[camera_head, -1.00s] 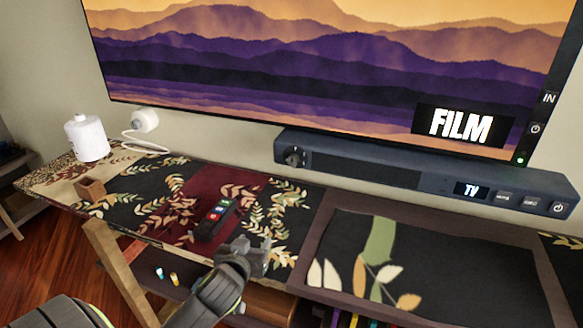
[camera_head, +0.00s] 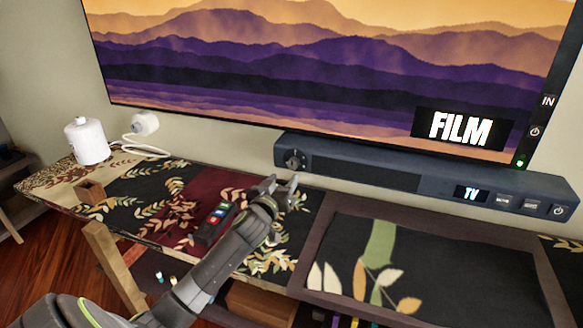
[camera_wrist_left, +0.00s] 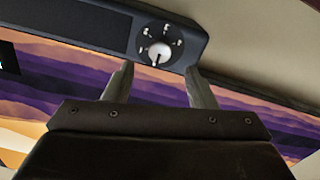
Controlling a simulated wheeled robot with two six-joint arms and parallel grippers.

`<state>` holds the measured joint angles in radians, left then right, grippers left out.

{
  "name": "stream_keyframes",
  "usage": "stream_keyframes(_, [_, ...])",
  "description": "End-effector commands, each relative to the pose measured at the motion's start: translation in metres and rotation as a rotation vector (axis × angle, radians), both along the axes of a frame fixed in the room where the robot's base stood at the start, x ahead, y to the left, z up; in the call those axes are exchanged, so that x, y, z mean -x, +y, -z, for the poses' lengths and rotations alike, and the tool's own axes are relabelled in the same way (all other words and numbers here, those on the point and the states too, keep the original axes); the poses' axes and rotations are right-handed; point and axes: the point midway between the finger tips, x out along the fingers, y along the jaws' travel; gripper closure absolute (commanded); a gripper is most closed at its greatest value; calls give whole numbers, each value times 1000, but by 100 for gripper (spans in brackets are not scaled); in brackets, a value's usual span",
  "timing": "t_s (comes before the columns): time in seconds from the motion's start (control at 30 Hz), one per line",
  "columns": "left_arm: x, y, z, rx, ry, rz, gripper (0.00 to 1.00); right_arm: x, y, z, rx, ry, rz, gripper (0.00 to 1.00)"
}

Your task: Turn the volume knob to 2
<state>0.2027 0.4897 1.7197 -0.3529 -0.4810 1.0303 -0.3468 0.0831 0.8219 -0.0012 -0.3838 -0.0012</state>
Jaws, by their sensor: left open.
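The volume knob (camera_head: 294,158) is a round dial at the left end of the dark soundbar (camera_head: 365,172), below the television. In the left wrist view the knob (camera_wrist_left: 159,53) has a pale centre, a dark face and small marks around it, too small to read surely. My left gripper (camera_head: 281,184) is in front of and a little below the knob, apart from it. In the left wrist view its two fingers (camera_wrist_left: 158,82) are spread, with the knob showing beyond the gap between them. The right gripper is not in view.
The television (camera_head: 330,75) shows "FILM" above the soundbar. A remote (camera_head: 215,222) lies on the patterned cabinet top left of my arm. A white cylinder (camera_head: 87,141), a white plugged device (camera_head: 145,123) and a small wooden block (camera_head: 91,190) are farther left.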

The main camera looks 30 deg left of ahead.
Motion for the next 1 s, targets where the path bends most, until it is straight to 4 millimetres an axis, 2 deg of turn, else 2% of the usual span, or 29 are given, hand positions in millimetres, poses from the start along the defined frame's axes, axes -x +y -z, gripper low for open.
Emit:
stream_keyframes(0.1, [-20,5,-1,1,0,-1,49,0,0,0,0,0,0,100])
stream_keyframes(0.3, [-49,12,-1,1,0,-1,49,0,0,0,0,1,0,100])
stream_keyframes(0.5, [-67,16,0,1,1,-1,49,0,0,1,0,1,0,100])
stream_keyframes(0.93, [-73,17,0,0,1,0,49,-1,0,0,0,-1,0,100])
stream_keyframes(1.0, [-73,17,0,0,1,0,55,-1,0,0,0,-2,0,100])
